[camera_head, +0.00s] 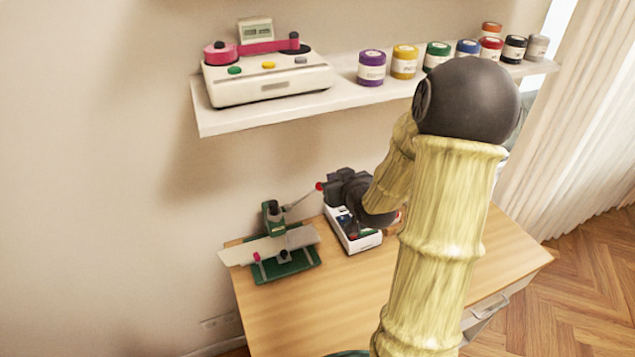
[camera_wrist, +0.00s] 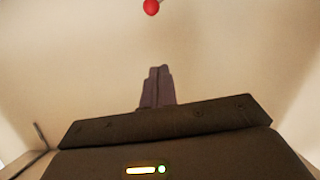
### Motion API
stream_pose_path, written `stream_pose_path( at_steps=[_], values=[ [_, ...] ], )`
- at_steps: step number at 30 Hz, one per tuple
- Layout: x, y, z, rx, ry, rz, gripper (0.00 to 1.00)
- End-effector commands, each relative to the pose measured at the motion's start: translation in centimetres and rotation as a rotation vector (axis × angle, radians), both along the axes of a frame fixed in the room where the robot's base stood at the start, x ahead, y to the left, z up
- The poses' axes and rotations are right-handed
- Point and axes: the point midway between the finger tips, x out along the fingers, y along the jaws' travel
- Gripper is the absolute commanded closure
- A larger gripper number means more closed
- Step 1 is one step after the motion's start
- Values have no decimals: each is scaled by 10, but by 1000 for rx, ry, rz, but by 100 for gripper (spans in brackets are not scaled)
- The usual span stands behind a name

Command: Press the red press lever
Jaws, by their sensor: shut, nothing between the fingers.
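The green press (camera_head: 274,218) stands on the table at the left, on a green base with a pale flat piece across it. Its thin metal lever slants up to the right and ends in a red ball knob (camera_head: 319,186). The red knob also shows at the top edge of the wrist view (camera_wrist: 151,7). My dark gripper (camera_head: 332,180) is just right of the knob in the head view. In the wrist view my gripper's fingers (camera_wrist: 158,78) are together and empty, with the knob past their tips. I cannot tell whether they touch the knob.
A white box (camera_head: 365,242) with small items stands on the wooden table (camera_head: 310,315) under my gripper. A white shelf (camera_head: 330,102) above carries a cream machine (camera_head: 265,82) and several coloured jars (camera_head: 404,62).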

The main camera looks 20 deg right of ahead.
Motion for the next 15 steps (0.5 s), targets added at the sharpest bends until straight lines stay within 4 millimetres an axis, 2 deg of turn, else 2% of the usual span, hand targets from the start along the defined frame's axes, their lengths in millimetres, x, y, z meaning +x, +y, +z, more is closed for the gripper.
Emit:
stream_pose_path(
  at_steps=[15],
  values=[
    [65,11,-25,2,2,22,100]
  ],
)
